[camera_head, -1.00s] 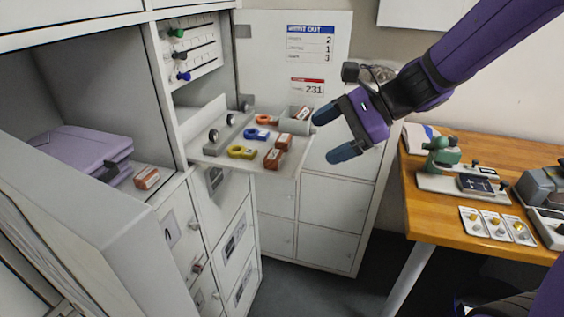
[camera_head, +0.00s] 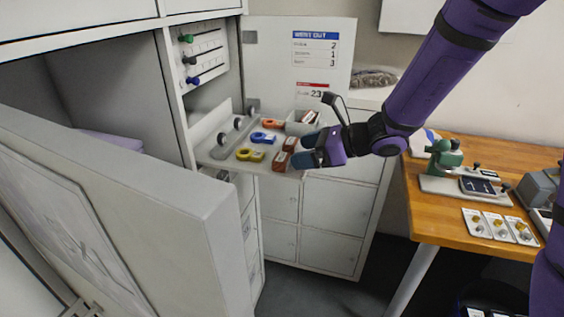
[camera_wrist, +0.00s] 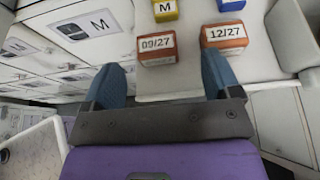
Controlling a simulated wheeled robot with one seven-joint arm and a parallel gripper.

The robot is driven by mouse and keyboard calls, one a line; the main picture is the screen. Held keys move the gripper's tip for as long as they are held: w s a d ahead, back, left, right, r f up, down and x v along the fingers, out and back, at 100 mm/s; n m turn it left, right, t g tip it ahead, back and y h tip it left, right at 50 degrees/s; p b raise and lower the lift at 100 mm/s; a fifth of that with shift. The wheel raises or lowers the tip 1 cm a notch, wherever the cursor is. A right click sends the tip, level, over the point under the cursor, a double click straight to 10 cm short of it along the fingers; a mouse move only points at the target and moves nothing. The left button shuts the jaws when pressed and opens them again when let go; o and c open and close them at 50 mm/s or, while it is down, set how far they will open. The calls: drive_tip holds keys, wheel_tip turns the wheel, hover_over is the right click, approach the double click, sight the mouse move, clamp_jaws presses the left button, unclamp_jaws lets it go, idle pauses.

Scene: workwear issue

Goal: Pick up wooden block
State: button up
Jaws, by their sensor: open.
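Two reddish-brown blocks with white labels lie on the pull-out shelf (camera_head: 228,158). The nearer block (camera_head: 280,163) is marked 09/27 in the wrist view (camera_wrist: 157,58); the farther block (camera_head: 290,144) appears there as 12/27 (camera_wrist: 225,46). Whether they are wood cannot be told. My gripper (camera_head: 304,150) is at the shelf's right edge, beside these blocks. In the wrist view, its blue fingers are apart with nothing between them. The 09/27 block is just ahead of the gap, and the 12/27 block is ahead of the right finger.
A grey door (camera_head: 150,200) fills the left foreground. A wooden table (camera_head: 450,213) with devices stands at right.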

sight(281, 157)
drive_tip(key=shift+s+x, duration=0.15)
drive_tip(key=shift+x, duration=1.15)
drive_tip(key=shift+s+x, duration=0.1)
drive_tip(key=shift+x, duration=1.2)
drive_tip(key=shift+f, duration=0.15)
drive_tip(key=c, duration=1)
